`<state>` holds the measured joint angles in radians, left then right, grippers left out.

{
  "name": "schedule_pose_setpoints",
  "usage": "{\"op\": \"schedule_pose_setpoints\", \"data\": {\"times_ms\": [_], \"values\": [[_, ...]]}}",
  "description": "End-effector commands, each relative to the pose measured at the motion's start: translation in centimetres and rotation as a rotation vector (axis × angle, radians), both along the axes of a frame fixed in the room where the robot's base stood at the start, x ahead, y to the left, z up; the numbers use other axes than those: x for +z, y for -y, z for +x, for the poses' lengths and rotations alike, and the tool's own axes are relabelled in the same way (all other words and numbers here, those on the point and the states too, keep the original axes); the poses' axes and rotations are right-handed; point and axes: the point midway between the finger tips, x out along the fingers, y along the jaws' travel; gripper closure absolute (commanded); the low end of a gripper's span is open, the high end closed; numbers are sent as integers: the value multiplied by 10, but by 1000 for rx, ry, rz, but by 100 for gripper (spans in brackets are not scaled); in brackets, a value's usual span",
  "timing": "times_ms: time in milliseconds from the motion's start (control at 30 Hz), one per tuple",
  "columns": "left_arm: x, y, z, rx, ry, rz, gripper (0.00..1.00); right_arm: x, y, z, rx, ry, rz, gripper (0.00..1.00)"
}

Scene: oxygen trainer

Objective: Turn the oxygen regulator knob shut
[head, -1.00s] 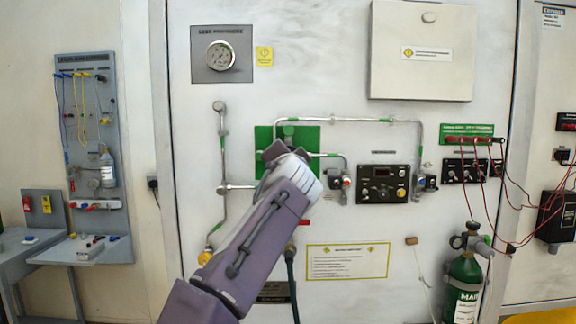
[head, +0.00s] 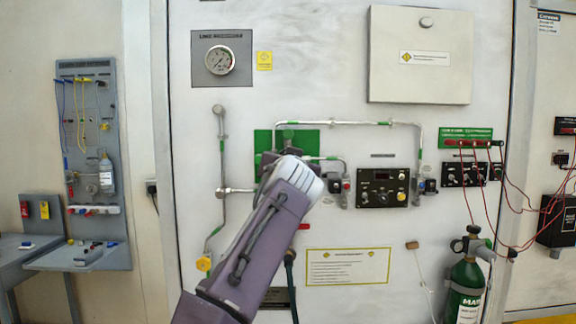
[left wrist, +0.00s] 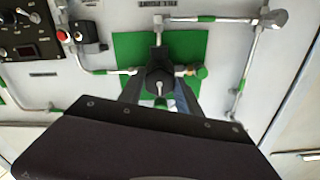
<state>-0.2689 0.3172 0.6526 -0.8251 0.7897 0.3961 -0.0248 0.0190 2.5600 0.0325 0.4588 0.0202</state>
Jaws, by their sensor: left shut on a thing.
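The green regulator panel (head: 263,140) is on the white wall, with metal pipes running to it. My left arm covers much of it in the head view. In the left wrist view the green panel (left wrist: 196,42) carries a black regulator knob (left wrist: 158,57) with a pale centre. My left gripper (left wrist: 160,84) reaches up to this knob, its grey fingers one on each side, and is shut on it. The head view hides the fingertips behind my arm. My right gripper is in neither current view.
A gauge (head: 219,60) hangs above left and a white box (head: 420,55) above right. A black control panel (head: 382,187) sits right of the green panel. A green cylinder (head: 465,287) and red cables are at lower right.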

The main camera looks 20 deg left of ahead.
Motion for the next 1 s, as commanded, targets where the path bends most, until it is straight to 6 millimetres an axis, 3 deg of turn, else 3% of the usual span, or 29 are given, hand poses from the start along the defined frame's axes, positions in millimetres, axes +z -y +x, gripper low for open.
{"op": "schedule_pose_setpoints", "data": {"times_ms": [433, 467, 533, 867, 1000], "values": [[-3, 0, 1, 0, -5, -12, 100, 0, 0, 0, 0, 0, 0, 54], [-3, 0, 1, 1, -5, -12, 54, 0, 0, 0, 0, 0, 0, 54], [-3, 0, 1, 1, -4, -11, 38, -1, 0, 0, 0, 0, 0, 54], [-2, 1, -3, 0, 0, -9, 38, -3, 0, 0, 0, 0, 0, 54], [-5, 9, -27, -3, 3, -11, 38, -19, 0, 0, 0, 0, 0, 54]]}}
